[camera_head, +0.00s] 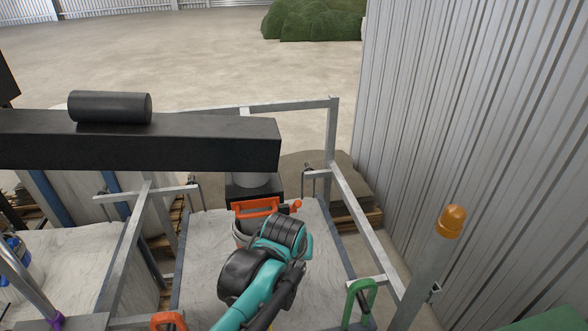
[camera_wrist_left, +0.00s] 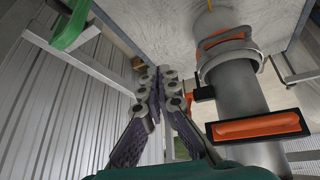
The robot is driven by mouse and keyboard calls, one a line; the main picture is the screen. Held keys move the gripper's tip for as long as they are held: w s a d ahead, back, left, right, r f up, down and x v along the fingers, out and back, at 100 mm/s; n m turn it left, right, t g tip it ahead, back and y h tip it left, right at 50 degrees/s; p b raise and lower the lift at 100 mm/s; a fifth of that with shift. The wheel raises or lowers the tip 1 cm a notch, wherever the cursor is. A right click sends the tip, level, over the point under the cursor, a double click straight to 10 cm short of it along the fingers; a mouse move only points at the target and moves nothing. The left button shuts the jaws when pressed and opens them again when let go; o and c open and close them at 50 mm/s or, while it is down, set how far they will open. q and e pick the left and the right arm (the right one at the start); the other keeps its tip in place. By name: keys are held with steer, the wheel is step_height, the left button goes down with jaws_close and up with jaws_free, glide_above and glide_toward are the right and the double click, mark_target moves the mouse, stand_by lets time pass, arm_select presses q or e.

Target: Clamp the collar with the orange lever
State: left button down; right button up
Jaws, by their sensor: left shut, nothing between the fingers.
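The orange lever (camera_head: 256,207) sits at the lower end of a grey pipe in the head view, just beyond my left wrist. In the left wrist view, the orange lever (camera_wrist_left: 257,127) is a bar in a black frame, at the lower right. A grey collar (camera_wrist_left: 228,58) goes around the pipe above it, with an orange band beside it. My left gripper (camera_wrist_left: 160,82) is shut and empty, its fingertips left of the collar and apart from the lever. In the head view my teal wrist hides its fingers. My right gripper is not in view.
A black beam (camera_head: 140,140) crosses the left, with a black cylinder on top. Grey metal rails (camera_head: 360,225) frame the pale bale (camera_head: 205,255) below the pipe. A green handle (camera_head: 360,300) and an amber lamp (camera_head: 452,221) stand at the right, near a corrugated wall (camera_head: 480,110).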

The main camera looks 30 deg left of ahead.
arm_select(q)
steer(key=w+a+r+n+p, duration=0.3)
steer(key=w+a+r+p, duration=0.1)
steer(key=w+r+p, duration=0.45)
step_height(320, 180, up, 4)
steer(key=f+n+g+y+p, duration=0.1)
steer(key=n+g+p, duration=0.1)
steer(key=p, duration=0.5)
glide_above(296, 206)
steer(key=s, duration=0.1)
steer(key=shift+d+r, duration=0.1)
steer(key=shift+r, duration=0.1)
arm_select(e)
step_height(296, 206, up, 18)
arm_select(q)
steer(key=x, duration=1)
steer(key=shift+w+r, duration=0.15)
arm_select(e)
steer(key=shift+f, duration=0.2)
arm_select(q)
steer(key=shift+t+y, duration=0.3)
